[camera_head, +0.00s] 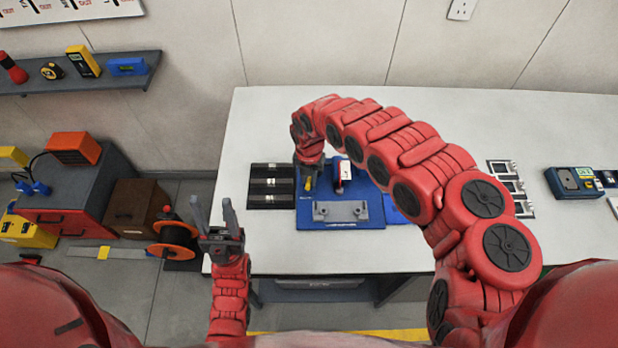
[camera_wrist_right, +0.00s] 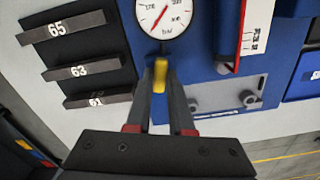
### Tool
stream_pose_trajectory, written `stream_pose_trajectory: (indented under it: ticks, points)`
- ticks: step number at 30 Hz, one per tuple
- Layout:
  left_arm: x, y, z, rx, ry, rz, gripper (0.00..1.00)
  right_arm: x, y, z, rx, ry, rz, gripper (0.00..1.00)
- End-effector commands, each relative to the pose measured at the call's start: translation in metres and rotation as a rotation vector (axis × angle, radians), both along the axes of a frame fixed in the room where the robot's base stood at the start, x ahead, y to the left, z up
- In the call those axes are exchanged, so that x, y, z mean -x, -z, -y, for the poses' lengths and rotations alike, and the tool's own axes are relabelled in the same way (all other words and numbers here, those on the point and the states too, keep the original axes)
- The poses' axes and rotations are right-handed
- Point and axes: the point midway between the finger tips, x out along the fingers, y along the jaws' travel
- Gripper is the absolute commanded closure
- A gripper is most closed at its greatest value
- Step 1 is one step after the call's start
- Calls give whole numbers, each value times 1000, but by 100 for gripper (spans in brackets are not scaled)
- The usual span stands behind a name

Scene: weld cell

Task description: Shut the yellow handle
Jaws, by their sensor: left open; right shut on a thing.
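The yellow handle (camera_head: 308,183) shows at the left part of the blue fixture base (camera_head: 340,219) on the white table. In the right wrist view the yellow handle (camera_wrist_right: 160,76) sits between the fingertips of my right gripper (camera_wrist_right: 161,88), just below a round dial gauge (camera_wrist_right: 163,15). My right gripper (camera_head: 308,174) is shut on the handle; the fingers hide part of it. My left gripper (camera_head: 214,212) is open and empty, in front of the table's left front edge, well away from the fixture.
A black rack with numbered bars (camera_wrist_right: 80,70) lies left of the fixture. A grey bracket (camera_head: 341,211) sits at the base's front, and a red and white block (camera_head: 343,171) stands right of the handle. My right arm crosses above the table's middle. The table's back left is clear.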

Motion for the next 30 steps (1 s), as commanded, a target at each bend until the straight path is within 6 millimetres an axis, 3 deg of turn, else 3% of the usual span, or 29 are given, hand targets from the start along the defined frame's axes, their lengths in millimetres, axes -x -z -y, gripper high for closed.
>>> stream_pose_trajectory:
  ticks: [11,30]
  points:
    - [0,4,0,0,0,0,50,0,0,0,-1,105,1,100]
    - [0,16,0,0,0,0,50,0,0,0,0,677,1,100]
